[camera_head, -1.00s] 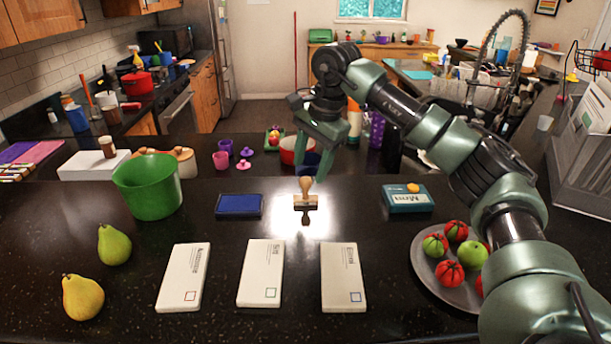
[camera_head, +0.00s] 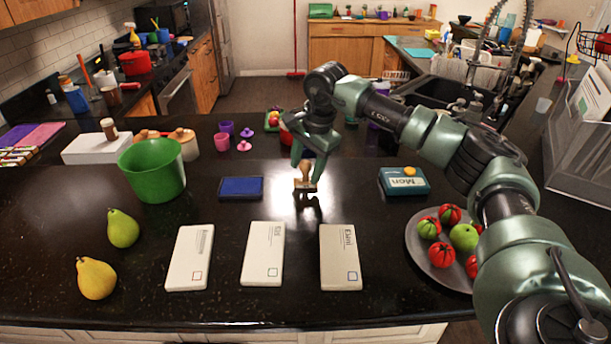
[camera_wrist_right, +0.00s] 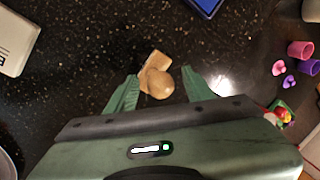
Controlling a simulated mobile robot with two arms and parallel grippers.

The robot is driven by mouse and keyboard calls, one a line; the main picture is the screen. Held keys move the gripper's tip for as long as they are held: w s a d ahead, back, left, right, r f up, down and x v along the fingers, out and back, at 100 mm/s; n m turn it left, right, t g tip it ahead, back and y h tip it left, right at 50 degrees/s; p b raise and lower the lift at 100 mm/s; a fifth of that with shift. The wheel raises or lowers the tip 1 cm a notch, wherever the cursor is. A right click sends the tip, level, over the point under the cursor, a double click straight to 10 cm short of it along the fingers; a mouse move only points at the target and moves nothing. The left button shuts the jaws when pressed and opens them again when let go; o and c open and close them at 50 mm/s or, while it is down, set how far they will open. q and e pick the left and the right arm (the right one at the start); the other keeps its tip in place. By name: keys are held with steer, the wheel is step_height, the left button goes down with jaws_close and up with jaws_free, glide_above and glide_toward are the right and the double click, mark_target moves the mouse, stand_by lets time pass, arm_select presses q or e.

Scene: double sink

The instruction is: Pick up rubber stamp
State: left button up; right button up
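The rubber stamp (camera_head: 304,184) stands upright on the dark counter in the head view, with a wooden handle and a flat base. My right gripper (camera_head: 308,166) is at the stamp's handle, coming from above and behind. In the right wrist view the stamp (camera_wrist_right: 157,80) lies between the two green fingers of my right gripper (camera_wrist_right: 163,92). The fingers are spread, with a gap on each side of the handle, wider on the right. My left gripper is not in view.
A green bucket (camera_head: 152,170), pears (camera_head: 123,228) and a fruit plate (camera_head: 425,262) stand farther out.

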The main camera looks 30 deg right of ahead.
steer(key=c, duration=1)
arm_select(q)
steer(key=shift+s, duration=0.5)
arm_select(e)
jaws_close()
steer(key=shift+r, duration=0.1)
